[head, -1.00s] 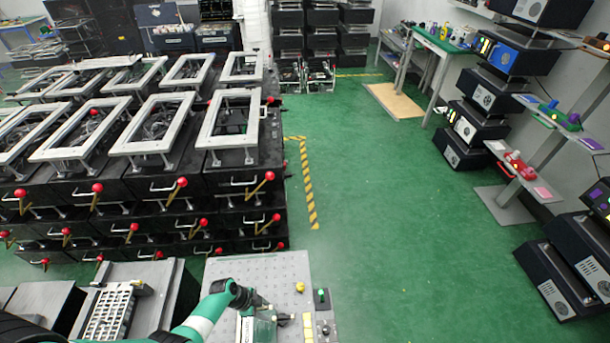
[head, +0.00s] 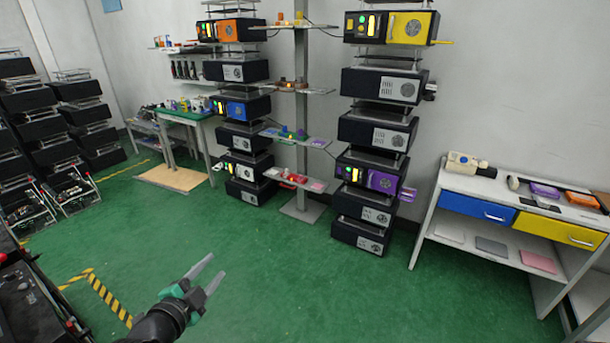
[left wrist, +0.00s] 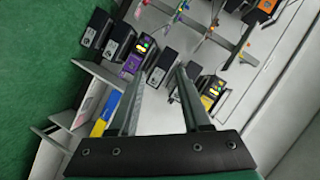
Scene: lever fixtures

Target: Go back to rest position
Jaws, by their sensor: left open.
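My left gripper (head: 207,274) shows at the bottom of the head view, above the green floor, with its two fingers apart and nothing between them. In the left wrist view its two fingers (left wrist: 157,95) are spread, with only the room's far equipment showing beyond them. My right gripper is not in view. The lever fixtures' black side (head: 30,300) shows at the lower left edge of the head view, with a red lever knob (head: 3,256) on it.
A stack of black boxes with a purple unit (head: 372,180) stands by the wall. A white table (head: 470,190) with blue and yellow drawers is at the right. A green-topped bench (head: 190,117) stands at the back left. The green floor (head: 300,270) in the middle is clear.

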